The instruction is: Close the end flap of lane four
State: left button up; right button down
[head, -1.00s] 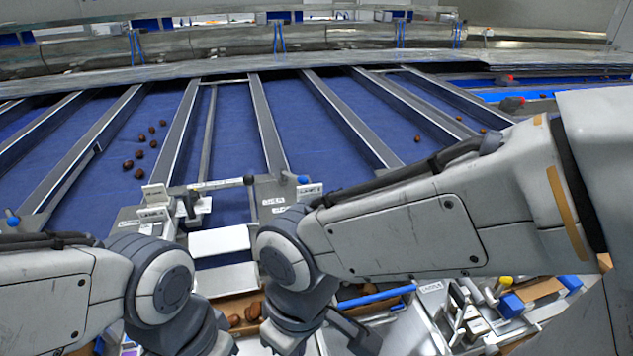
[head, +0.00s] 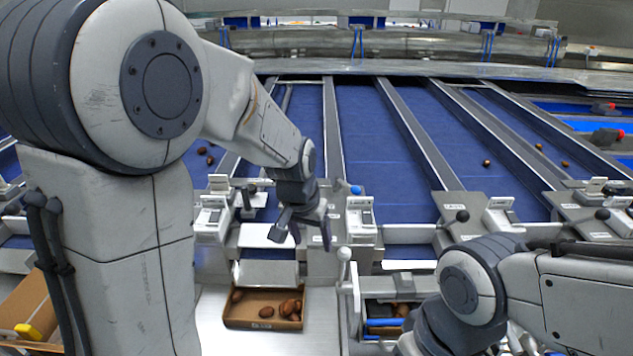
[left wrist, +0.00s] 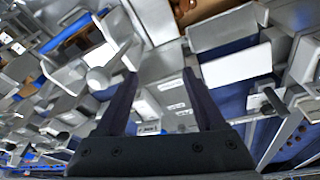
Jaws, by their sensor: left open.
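My left gripper (head: 306,232) is open and empty, above the lane ends near the middle of the head view. In the left wrist view its two dark fingers (left wrist: 163,90) stand apart with nothing between them. Just left of it is a white end plate (head: 256,236) at the mouth of a blue lane; a white plate also shows in the left wrist view (left wrist: 237,65). A white ball-knobbed lever (head: 344,256) stands below and right of the gripper; a pale knob shows in the left wrist view (left wrist: 97,79). Lane numbers are too small to read. My right gripper is out of view.
A cardboard box (head: 240,318) with several dates lies below the lane mouth. Grey dividers (head: 410,135) separate the blue lanes. Label holders and small knobs (head: 462,216) line the lane ends. My right forearm occupies the lower right.

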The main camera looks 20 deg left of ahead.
pick_arm(q)
jog(key=w+a+r+t, duration=0.1)
jog(key=w+a, duration=0.2)
jog(key=w, duration=0.4)
jog(key=w+a+r+n, duration=0.1)
jog(key=w+a, duration=0.3)
jog(key=w, duration=0.2)
jog(key=w+a+r+t, duration=0.1)
jog(key=w+a, duration=0.2)
jog(key=w, duration=0.4)
jog(key=p+x, duration=0.4)
jog(key=x, duration=0.6)
jog(key=shift+d+f, duration=0.1)
jog(key=shift+f, duration=0.05)
grip_shut()
jog(key=shift+h, duration=0.3)
